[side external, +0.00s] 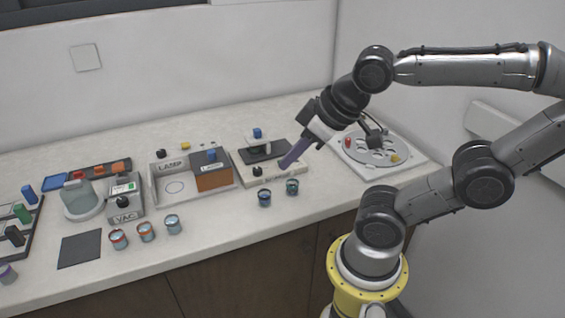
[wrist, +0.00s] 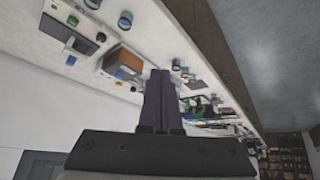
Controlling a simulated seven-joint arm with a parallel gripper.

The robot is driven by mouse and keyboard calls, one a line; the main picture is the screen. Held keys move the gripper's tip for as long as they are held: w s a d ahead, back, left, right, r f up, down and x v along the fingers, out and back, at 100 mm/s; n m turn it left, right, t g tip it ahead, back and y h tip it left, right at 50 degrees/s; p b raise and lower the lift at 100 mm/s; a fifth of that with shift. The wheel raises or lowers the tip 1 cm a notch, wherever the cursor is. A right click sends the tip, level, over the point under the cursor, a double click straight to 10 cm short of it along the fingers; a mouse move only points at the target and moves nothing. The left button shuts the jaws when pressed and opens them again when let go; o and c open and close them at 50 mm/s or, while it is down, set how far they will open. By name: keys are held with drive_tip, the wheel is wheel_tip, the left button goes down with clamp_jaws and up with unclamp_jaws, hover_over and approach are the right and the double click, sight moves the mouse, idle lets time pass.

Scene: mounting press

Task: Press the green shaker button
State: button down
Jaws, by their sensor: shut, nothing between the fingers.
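My gripper (side external: 285,164) is shut and empty. Its purple fingers point down and left, and the tips appear over the right front part of a pale base (side external: 296,172) with a black plate on top. The fingers also show in the wrist view (wrist: 158,74), pressed together. I cannot pick out a button clearly marked as the shaker's. A green-topped jar (side external: 293,185) stands in front of the pale base. A round plate with holes (side external: 383,133) lies to the right, with a red knob and a yellow knob. Contact between fingertips and base cannot be told.
A blue jar (side external: 264,198) is beside the green-topped one. Further left are a VAC box (side external: 125,200), several jars and a rack.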

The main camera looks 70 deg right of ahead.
drive_tip(key=w+d+r+n+t+h, duration=0.3)
drive_tip(key=w+d+t+h, duration=0.1)
drive_tip(key=w+d, duration=0.85)
drive_tip(key=s+d+f+m+g, duration=0.1)
drive_tip(key=s+d+f+g, duration=0.1)
drive_tip(key=d+f, duration=0.9)
drive_tip(key=shift+s+d+g+h, duration=0.2)
drive_tip(key=shift+d+g+h, duration=0.2)
drive_tip(key=shift+d+g, duration=0.1)
drive_tip(key=shift+f, duration=0.1)
drive_tip(key=shift+f, duration=4.3)
drive_tip(key=shift+f, duration=0.1)
